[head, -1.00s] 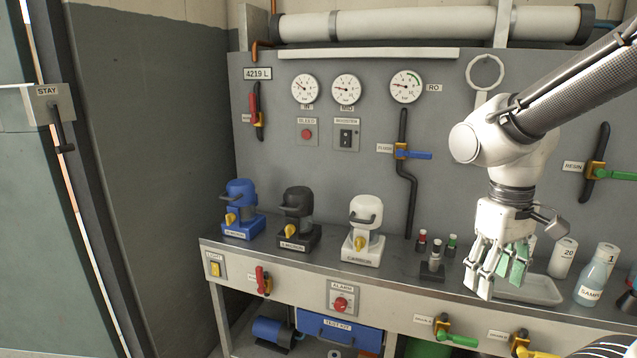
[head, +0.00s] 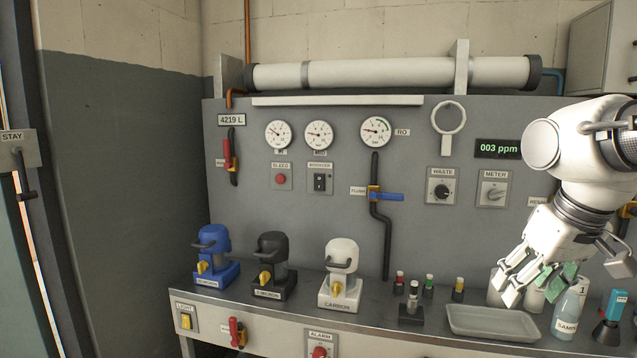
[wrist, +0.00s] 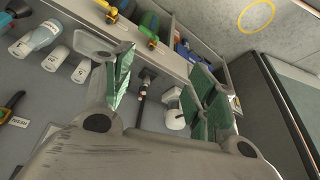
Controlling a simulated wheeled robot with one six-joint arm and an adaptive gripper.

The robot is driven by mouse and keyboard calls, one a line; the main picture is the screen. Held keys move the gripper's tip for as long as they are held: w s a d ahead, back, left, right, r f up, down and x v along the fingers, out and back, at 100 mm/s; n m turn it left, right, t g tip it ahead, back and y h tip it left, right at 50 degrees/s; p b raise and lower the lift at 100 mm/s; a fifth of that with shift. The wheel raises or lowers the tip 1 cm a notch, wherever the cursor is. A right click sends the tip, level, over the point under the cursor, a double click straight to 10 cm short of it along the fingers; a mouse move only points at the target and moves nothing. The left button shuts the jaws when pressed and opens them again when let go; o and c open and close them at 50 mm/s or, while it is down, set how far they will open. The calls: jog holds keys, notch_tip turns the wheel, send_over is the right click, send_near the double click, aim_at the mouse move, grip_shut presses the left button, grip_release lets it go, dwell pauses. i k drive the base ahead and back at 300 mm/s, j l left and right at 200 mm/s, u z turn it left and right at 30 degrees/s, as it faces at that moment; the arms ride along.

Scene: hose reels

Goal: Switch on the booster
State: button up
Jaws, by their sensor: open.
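The booster switch (head: 319,183) is a black rocker on a small grey plate under a label, on the grey panel below the middle gauge in the head view. Its rocker position is too small to tell. My gripper (head: 532,284) is at the right of the head view, over the bench near the tray and bottles, well to the right of the booster switch and lower. Its green-padded fingers are apart and empty; they also show in the wrist view (wrist: 160,95). The booster switch cannot be made out in the wrist view.
The red bleed button (head: 281,180) sits just left of the booster. The blue flush valve handle (head: 387,197) is to its right, then the waste knob (head: 442,191). Blue, black and white filter housings (head: 341,270) stand on the bench below. A tray (head: 491,322) lies below my gripper.

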aim_at(320, 179)
jog(key=i+j, duration=0.4)
jog(key=i, duration=0.15)
jog(key=i+j, duration=0.4)
jog(key=i, duration=0.15)
jog(key=z, duration=0.05)
